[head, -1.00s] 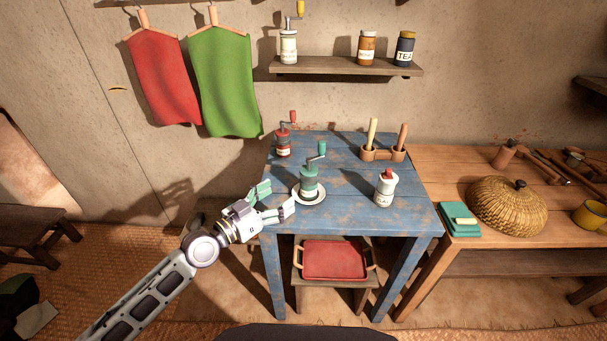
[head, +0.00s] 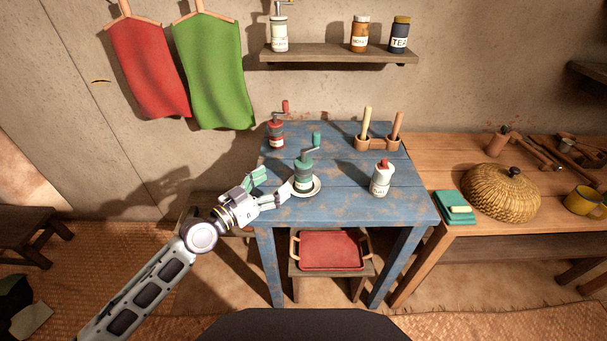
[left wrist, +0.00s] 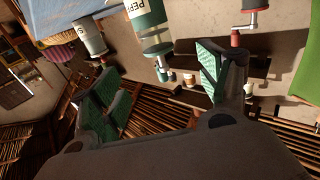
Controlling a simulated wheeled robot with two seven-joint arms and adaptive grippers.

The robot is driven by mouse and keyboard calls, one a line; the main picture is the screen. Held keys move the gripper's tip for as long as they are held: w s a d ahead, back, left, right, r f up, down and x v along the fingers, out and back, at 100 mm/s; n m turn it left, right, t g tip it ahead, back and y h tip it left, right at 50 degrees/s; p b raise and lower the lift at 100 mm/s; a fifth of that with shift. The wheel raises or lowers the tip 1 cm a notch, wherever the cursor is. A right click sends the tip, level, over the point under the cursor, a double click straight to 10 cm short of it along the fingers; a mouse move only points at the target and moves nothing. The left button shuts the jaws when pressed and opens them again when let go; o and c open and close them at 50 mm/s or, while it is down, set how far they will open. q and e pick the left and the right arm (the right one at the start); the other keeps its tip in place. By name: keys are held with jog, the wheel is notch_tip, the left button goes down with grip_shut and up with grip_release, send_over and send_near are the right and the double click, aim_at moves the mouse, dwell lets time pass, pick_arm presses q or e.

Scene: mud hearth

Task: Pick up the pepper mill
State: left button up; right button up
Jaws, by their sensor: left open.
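The pepper mill (head: 304,177) is green with a pale label band and a crank on top. It stands upright on a white saucer (head: 317,191) on the blue table (head: 345,208). My left gripper (head: 276,182) is open and empty, just left of the mill, with its fingers pointing towards it. In the left wrist view the mill (left wrist: 146,14) shows upside down at the top, its label partly cut off, beyond the gap between the open fingers (left wrist: 152,82). My right gripper is not in view.
A red mill (head: 276,136) stands behind on the table's left. A white salt container (head: 381,180) stands to the right, with a wooden holder (head: 376,144) behind it. A wall shelf (head: 340,55) carries jars. The table's front middle is clear.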

aim_at(296, 167)
pick_arm(q)
jog(key=shift+p+x, duration=0.55)
jog(key=shift+x, duration=2.9)
jog(key=shift+w+d, duration=0.2)
jog(key=shift+d, duration=0.05)
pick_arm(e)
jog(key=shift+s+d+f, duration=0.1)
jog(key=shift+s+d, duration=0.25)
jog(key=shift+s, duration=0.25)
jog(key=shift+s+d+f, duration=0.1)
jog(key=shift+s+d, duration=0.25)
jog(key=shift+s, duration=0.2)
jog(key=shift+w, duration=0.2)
